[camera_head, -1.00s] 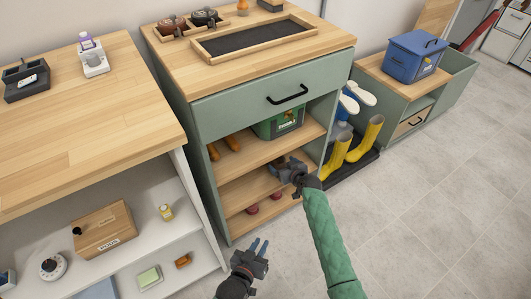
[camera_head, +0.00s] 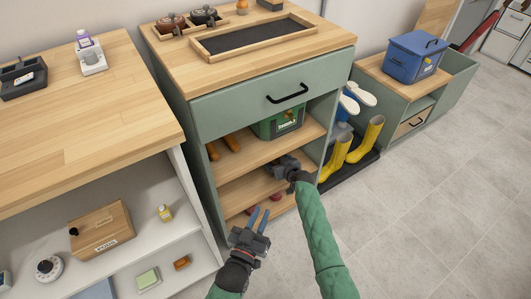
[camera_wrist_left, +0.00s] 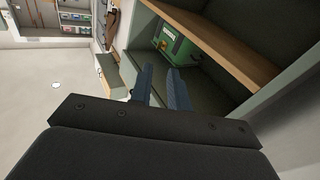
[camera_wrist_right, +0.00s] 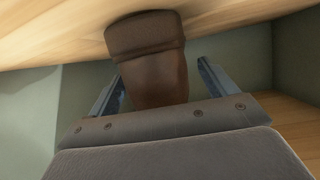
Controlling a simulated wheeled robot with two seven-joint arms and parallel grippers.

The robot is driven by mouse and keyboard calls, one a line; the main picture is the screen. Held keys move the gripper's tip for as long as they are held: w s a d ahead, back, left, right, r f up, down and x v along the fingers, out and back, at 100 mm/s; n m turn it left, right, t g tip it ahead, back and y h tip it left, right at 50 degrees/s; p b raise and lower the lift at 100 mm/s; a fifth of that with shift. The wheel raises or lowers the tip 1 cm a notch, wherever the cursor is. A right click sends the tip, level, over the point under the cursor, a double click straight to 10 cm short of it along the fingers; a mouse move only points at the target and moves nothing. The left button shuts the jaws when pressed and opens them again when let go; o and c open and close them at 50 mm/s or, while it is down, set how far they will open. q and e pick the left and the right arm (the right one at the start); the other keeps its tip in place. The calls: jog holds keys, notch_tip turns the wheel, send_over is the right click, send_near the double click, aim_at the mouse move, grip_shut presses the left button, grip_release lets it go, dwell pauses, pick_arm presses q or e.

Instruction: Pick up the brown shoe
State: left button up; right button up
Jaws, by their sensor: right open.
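The brown shoe (camera_wrist_right: 150,60) shows large in the right wrist view, between the two open fingers of my right gripper (camera_wrist_right: 158,85). There is a gap beside the shoe on the right; on the left the finger is close, and I cannot tell if it touches. In the head view my right gripper (camera_head: 278,165) reaches into the green cabinet's open shelves, and the shoe there is hidden. My left gripper (camera_head: 259,215) is in front of the cabinet's lower part, empty, with its fingers apart; it also shows in the left wrist view (camera_wrist_left: 161,80).
The green cabinet (camera_head: 240,105) has wooden shelves holding orange-brown footwear (camera_head: 230,143), a green box (camera_head: 283,121) and dark red footwear (camera_head: 276,197). Yellow boots (camera_head: 365,140) stand right of it. A white shelf unit (camera_head: 195,195) is at left. The floor (camera_head: 450,200) at right is clear.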

jog(key=shift+w+a+f, duration=0.1)
jog(key=shift+w+f, duration=0.05)
jog(key=shift+w, duration=0.05)
pick_arm(q)
jog(key=shift+r, duration=0.55)
pick_arm(e)
jog(key=shift+c, duration=0.4)
jog(key=c, duration=1.2)
pick_arm(q)
jog(key=shift+f, duration=0.15)
pick_arm(e)
jog(key=shift+r, duration=0.2)
jog(key=shift+c, duration=0.2)
